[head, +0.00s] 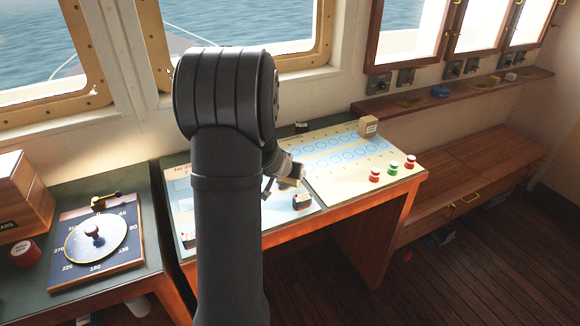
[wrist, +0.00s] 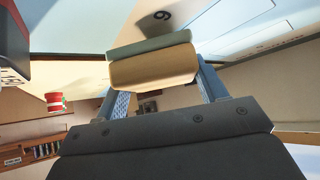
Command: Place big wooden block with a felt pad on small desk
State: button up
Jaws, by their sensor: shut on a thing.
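A tan wooden block (wrist: 152,68) with a green felt pad (wrist: 150,46) along one face is between the fingers of my gripper (wrist: 158,82) in the wrist view. My gripper is shut on it, and the felt faces the pale panel surface. In the head view my gripper (head: 284,180) is low over the pale sloping top of the middle desk (head: 345,172), mostly hidden by my arm. Whether the block touches the desk top is not clear. I cannot tell which desk is the small one.
Another small wooden block (head: 368,126) stands at the desk's far right. Red and green knobs (head: 391,169) stand near its right edge. A left desk (head: 155,262) carries a round dial (head: 95,244) and a wooden box (head: 22,193).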

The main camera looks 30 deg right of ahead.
jog(key=shift+f, duration=0.45)
dwell(0.4)
jog(key=o, duration=1.2)
jog(key=v, duration=1.7)
jog(key=shift+s+a+r, duration=0.1)
jog(key=shift+a+r, duration=0.05)
jog(key=x, duration=1.7)
jog(key=shift+r, duration=0.1)
